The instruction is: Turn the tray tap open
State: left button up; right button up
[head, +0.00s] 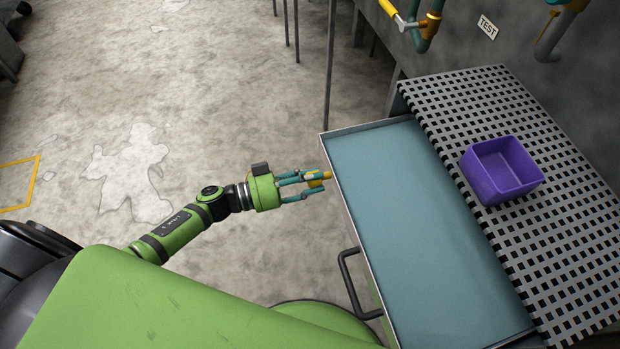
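The tray has a flat blue-grey surface inside. My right gripper is not in view.
A perforated metal shelf (455,110) adjoins the tray on the right, with a purple bin (503,172) on it. A black handle (352,283) sticks out from the tray's left side. The floor at left is mostly open.

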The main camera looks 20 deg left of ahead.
pick_arm(q)
jog(key=shift+s+f, duration=0.15)
jog(key=shift+f, duration=0.15)
